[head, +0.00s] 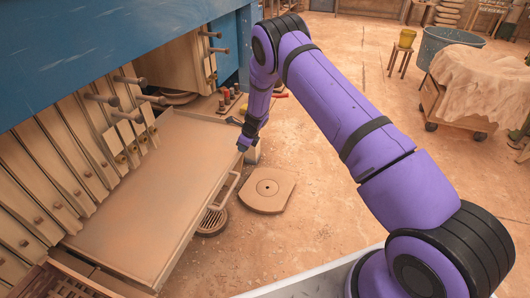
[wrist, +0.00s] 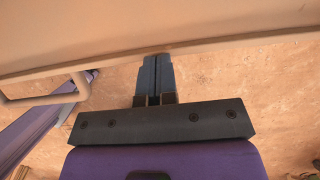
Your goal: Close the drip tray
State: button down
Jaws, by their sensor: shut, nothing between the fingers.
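The drip tray (head: 150,190) is a wide, flat, dusty tan tray. It sticks out from under the filter press toward the right, pulled out in the head view. Its bar handle (head: 229,186) is on the outer edge. My gripper (head: 243,148) is shut and empty, pointing down by the far end of the tray's outer edge, beyond the handle. In the wrist view, my shut fingers (wrist: 155,62) reach the edge of the tray (wrist: 150,32), with the handle (wrist: 50,98) to their left. I cannot tell whether they touch the tray.
The press's filter plates (head: 75,150) stand along the tray's inner side under a blue beam (head: 100,55). A round floor drain (head: 212,221) and a stone slab with a hole (head: 267,190) lie beside the tray. The floor to the right is open, with a covered cart (head: 455,110) farther back.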

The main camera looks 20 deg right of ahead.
aim_at(221, 150)
jog(key=w+a, duration=0.1)
jog(key=a, duration=0.1)
jog(key=w+a, duration=0.4)
jog(key=a, duration=0.1)
jog(key=shift+w, duration=0.2)
